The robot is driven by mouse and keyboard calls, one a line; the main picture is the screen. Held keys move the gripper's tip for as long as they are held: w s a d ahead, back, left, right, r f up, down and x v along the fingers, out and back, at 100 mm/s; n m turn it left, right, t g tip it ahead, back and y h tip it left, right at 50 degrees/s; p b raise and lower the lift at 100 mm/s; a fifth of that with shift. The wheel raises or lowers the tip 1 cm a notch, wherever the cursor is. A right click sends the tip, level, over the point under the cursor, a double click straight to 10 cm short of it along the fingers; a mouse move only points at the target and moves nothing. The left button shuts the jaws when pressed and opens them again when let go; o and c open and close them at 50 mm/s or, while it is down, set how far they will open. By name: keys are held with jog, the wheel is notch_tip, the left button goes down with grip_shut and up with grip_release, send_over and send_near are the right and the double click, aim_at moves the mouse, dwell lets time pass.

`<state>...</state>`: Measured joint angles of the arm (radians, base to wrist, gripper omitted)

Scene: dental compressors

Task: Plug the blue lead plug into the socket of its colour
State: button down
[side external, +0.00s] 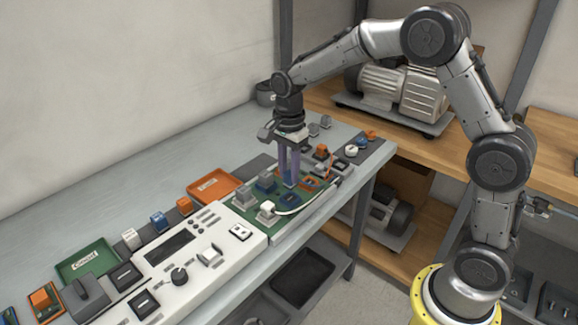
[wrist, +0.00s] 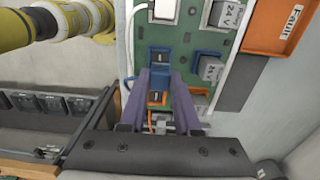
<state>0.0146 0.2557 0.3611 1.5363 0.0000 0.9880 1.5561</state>
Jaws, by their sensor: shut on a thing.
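My gripper (side external: 290,184) reaches straight down over the green socket board (side external: 245,222) with its two purple fingers. In the wrist view my gripper (wrist: 160,76) is shut on the blue lead plug (wrist: 161,78), a small blue block between the fingertips. A blue socket (wrist: 160,53) with a dark opening lies just beyond the fingertips on the board. An orange piece (wrist: 157,98) shows between the fingers, nearer the wrist. A white lead (side external: 303,204) curves across the board's front. Whether the plug touches the board cannot be told, as the fingers hide its sides.
An orange tray (side external: 214,186) and a white control unit (side external: 178,262) lie to the left.

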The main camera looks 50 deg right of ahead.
aim_at(289, 184)
jog(key=shift+f, duration=1.2)
jog(key=shift+f, duration=1.05)
dwell(1.0)
jog(key=shift+c, duration=1.1)
grip_release()
jog(key=shift+r, duration=3.55)
